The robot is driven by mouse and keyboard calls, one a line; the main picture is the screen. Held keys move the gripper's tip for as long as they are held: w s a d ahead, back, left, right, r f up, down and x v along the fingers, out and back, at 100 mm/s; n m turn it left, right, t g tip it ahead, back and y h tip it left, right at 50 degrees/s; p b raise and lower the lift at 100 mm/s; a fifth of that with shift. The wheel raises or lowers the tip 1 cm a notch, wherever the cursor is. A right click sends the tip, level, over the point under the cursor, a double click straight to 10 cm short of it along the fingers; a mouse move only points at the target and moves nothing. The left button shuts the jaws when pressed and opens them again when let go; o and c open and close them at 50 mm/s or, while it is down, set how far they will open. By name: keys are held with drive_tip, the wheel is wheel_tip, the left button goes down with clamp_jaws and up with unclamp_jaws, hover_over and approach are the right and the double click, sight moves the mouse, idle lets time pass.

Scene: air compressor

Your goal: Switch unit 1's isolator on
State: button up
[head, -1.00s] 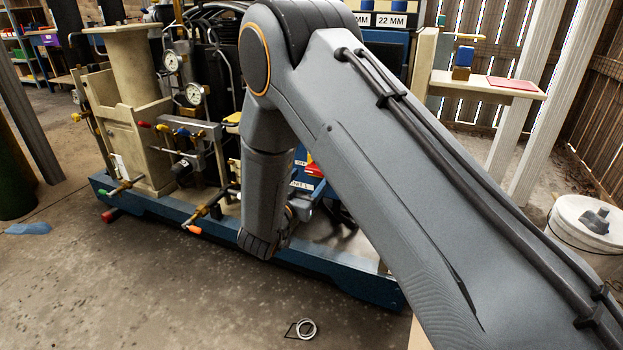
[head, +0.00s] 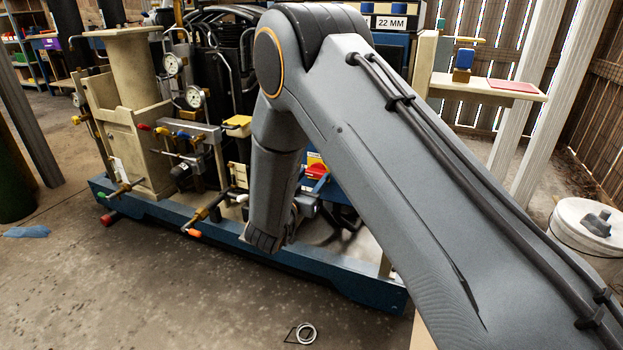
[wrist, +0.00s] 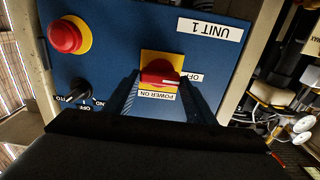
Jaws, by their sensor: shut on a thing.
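The blue panel (wrist: 112,38) of unit 1 fills much of the wrist view, with its label "UNIT 1" (wrist: 210,29) upside down. The isolator's red handle (wrist: 160,75) sits on a yellow plate beside a partly covered "OFF" mark and a "POWER ON" label (wrist: 157,96). My gripper (wrist: 160,82) is shut on this handle, one dark finger at each side. The fingers hide part of the plate, so the handle's exact angle is hard to tell. In the head view my arm hides most of the panel, and a red and yellow control (head: 316,168) shows beside my wrist.
A red mushroom button on yellow (wrist: 66,36) and a black selector knob (wrist: 80,91) sit left of the isolator in the wrist view. Valves and gauges (head: 195,96) stand left of my arm. A blue base rail (head: 330,277) runs along the front; the floor before it is mostly clear.

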drive_tip(key=shift+m, duration=0.3)
drive_tip(key=m+p, duration=0.1)
drive_tip(key=m, duration=0.2)
drive_tip(key=shift+m+p, duration=0.4)
drive_tip(key=m+p, duration=0.1)
drive_tip(key=m, duration=0.3)
drive_tip(key=shift+d+m, duration=0.1)
drive_tip(key=shift+m, duration=0.2)
drive_tip(key=m+p, duration=0.1)
drive_tip(key=m, duration=0.7)
drive_tip(key=shift+f+m+p, duration=0.15)
drive_tip(key=shift+m+p, duration=0.15)
drive_tip(key=shift+m, duration=0.3)
drive_tip(key=o, duration=1)
drive_tip(key=shift+o, duration=0.2)
